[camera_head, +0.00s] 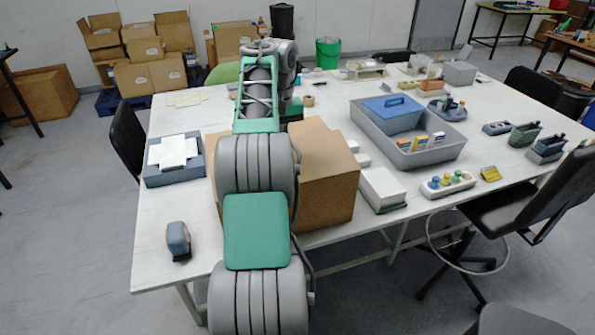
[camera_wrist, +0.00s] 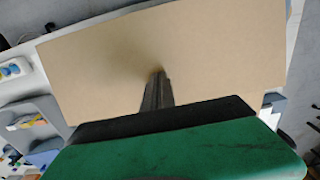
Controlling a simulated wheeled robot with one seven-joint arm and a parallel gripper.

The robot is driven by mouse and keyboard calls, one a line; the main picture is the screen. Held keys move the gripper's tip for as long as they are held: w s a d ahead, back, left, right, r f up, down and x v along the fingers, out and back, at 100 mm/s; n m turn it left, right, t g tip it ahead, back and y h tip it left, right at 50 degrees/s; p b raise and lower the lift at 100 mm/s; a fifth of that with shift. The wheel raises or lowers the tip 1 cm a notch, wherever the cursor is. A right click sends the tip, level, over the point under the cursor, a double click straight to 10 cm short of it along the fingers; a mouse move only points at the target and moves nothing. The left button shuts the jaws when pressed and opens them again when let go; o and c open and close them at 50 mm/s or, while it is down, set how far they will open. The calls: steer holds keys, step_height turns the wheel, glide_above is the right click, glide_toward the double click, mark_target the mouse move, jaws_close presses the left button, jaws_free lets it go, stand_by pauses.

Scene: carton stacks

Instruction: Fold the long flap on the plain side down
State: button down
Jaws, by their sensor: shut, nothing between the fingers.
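The brown carton (camera_head: 328,188) stands on the white table, partly hidden behind my arm in the head view. Its visible top and front faces look plain, and I cannot tell its separate flaps apart there. In the wrist view a broad, plain brown cardboard panel (camera_wrist: 215,50) fills most of the picture. My gripper (camera_wrist: 157,76) is shut and empty, with its fingertips at the panel. A soft shadow lies around the tips; I cannot tell whether they touch. The fingertips are hidden in the head view.
Right of the carton are a white box (camera_head: 382,188), a grey tray (camera_head: 440,150) with a blue lidded box, and a holder with coloured caps (camera_head: 447,184). Left are a blue-grey tray (camera_head: 174,178) and a stapler-like tool (camera_head: 178,240). The front left tabletop is mostly clear.

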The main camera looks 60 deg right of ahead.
steer(key=shift+f, duration=0.1)
steer(key=f, duration=0.1)
steer(key=f+b, duration=0.2)
steer(key=shift+w+d+f, duration=0.1)
steer(key=shift+w+d, duration=0.3)
steer(key=shift+f, duration=0.1)
stand_by(0.5)
steer(key=shift+a, duration=0.1)
step_height(320, 180, up, 7)
steer(key=p, duration=0.6)
